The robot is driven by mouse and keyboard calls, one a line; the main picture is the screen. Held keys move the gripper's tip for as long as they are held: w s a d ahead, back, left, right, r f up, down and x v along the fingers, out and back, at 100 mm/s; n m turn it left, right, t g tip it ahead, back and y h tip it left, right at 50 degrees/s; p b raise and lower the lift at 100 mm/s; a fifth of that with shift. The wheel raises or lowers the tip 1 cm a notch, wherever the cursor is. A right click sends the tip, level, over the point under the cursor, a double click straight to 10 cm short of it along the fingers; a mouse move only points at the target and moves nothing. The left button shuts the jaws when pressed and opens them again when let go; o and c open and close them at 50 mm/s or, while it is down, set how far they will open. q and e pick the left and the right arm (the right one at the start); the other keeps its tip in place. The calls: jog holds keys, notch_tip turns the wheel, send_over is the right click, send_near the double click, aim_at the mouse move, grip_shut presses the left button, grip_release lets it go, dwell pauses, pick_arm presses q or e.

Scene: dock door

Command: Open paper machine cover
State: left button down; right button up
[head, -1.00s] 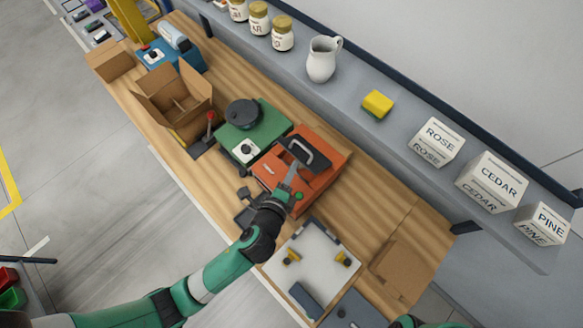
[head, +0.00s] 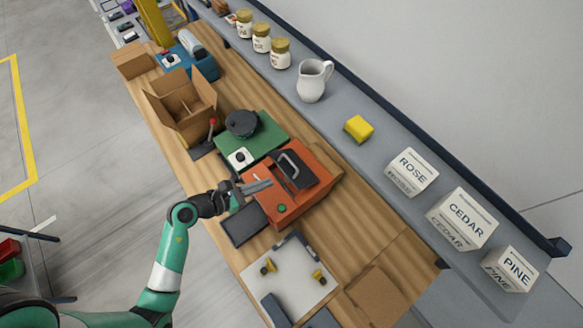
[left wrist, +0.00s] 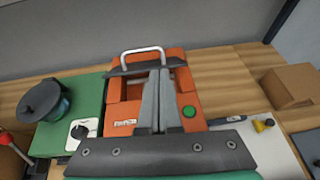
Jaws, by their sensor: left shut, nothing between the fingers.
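The orange paper machine (head: 285,200) sits on the wooden bench, with a dark cover (head: 310,172) on its back part. A pale loop handle (head: 284,160) stands on the cover. A green button (head: 282,208) is on the machine's front right; it also shows in the left wrist view (left wrist: 189,112). My left gripper (head: 268,184) is shut and empty, its fingers pointing at the machine from the front left. In the left wrist view the fingers (left wrist: 160,75) overlap the machine (left wrist: 122,115) and hide part of it, below the handle (left wrist: 142,55). I cannot tell whether they touch it. My right gripper is not in view.
A green machine (head: 262,138) with a black round top stands left of the orange one. A dark flat pad (head: 243,224) lies in front. A white board (head: 300,285) with yellow-black knobs is to the right. A grey shelf (head: 340,130) with jars, a pitcher and labelled boxes runs behind.

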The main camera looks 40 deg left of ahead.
aim_at(281, 169)
pick_arm(q)
jog(key=shift+n+y, duration=0.3)
jog(key=shift+y, duration=0.2)
jog(key=x, duration=0.3)
jog(key=a+x, duration=0.1)
jog(key=x, duration=0.2)
jog(key=a+x, duration=0.1)
jog(key=x, duration=0.2)
jog(key=shift+w+a+b, duration=0.1)
jog(key=shift+w+b, duration=0.05)
jog(key=shift+b, duration=0.2)
jog(key=shift+a, duration=0.15)
